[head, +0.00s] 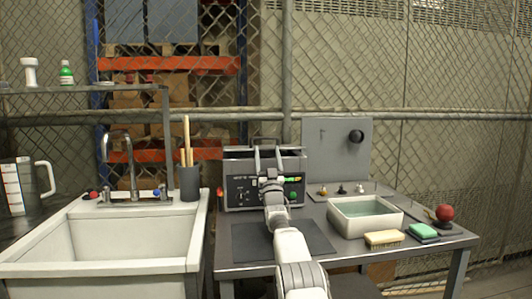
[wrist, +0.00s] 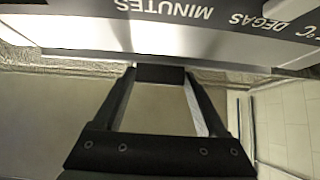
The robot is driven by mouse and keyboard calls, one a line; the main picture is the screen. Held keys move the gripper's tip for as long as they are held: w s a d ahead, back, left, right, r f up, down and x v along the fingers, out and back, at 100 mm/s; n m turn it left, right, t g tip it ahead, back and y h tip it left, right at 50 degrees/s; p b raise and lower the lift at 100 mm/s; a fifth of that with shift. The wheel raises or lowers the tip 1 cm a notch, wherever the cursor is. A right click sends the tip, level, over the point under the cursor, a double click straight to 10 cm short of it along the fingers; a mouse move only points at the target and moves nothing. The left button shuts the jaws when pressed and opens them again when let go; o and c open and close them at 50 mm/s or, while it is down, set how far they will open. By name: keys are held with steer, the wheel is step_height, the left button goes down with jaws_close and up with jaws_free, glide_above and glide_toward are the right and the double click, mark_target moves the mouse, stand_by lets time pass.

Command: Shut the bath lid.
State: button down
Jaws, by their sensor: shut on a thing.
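The bath (head: 238,190) is a grey box with a dark control panel, standing on the table's left half. In the wrist view its front panel (wrist: 225,42) fills the top, with upside-down lettering such as "MINUTES" and "DEGAS". My gripper (head: 266,141) reaches up in front of the bath to its top edge. In the wrist view its two fingers (wrist: 160,75) are shut on a short black bar (wrist: 160,73), which looks like the lid handle. A plain grey-beige surface (wrist: 50,110) lies behind the fingers. I cannot tell the lid's angle, as my arm hides part of the bath.
A white basin of liquid (head: 345,228), a yellow brush (head: 384,238), a green sponge (head: 423,230) and a red ball (head: 445,212) stand on the right. A sink (head: 120,245) is at left. A dark mat (head: 315,240) lies before the bath. A grey upright board (head: 337,155) stands behind.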

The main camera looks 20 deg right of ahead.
steer(key=shift+w+f, duration=0.15)
steer(key=shift+f, duration=0.3)
steer(key=shift+c, duration=1.6)
jaws_free()
steer(key=shift+o, duration=1.2)
steer(key=shift+w+f, duration=0.15)
steer(key=shift+w, duration=0.05)
steer(key=shift+o, duration=0.4)
steer(key=shift+s, duration=0.1)
steer(key=shift+r, duration=0.25)
steer(key=shift+s, duration=0.15)
steer(key=shift+v, duration=1.3)
steer(key=shift+s+a, duration=0.1)
steer(key=shift+s, duration=0.15)
steer(key=s+a+p, duration=0.1)
steer(key=s+a, duration=0.1)
steer(key=s, duration=0.9)
steer(key=shift+s, duration=0.2)
